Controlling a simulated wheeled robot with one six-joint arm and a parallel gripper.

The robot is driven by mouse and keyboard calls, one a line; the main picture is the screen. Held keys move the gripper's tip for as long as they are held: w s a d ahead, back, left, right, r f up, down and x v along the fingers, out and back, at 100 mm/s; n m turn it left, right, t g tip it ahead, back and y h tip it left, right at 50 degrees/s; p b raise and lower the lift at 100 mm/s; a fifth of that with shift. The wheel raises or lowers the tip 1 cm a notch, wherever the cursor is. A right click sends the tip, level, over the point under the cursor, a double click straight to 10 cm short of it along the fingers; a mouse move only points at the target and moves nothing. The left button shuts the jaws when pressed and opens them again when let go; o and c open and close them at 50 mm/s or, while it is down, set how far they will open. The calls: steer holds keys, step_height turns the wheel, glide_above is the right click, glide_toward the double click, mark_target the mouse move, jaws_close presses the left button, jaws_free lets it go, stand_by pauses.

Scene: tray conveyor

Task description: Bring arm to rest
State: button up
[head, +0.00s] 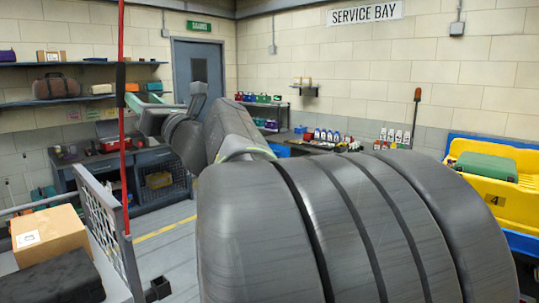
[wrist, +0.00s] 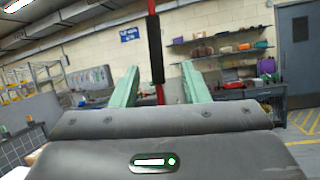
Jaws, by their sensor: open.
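My arm stretches from the lower right of the head view toward the left, raised above the floor. My gripper (wrist: 160,67) shows two pale green fingers, spread apart with nothing held between them. In the head view the gripper (head: 134,102) is small and partly hidden by my arm. A thin red upright cord or pole (head: 126,190) with a black sleeve (head: 120,85) stands close to the fingertips. In the wrist view the black sleeve (wrist: 155,48) appears between the fingers, and I cannot tell how far beyond them it is.
A mesh-sided cart with a cardboard box (head: 48,234) and a black case (head: 52,280) stands at lower left. Wall shelves (head: 80,64) and a workbench (head: 140,157) lie behind. A yellow bin (head: 477,195) is at right. Some grey floor (head: 168,250) is clear.

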mark_target(124, 85)
steer(key=p+x, duration=0.3)
steer(key=x, duration=0.8)
steer(key=shift+w+a+r, duration=0.1)
steer(key=shift+a, duration=0.15)
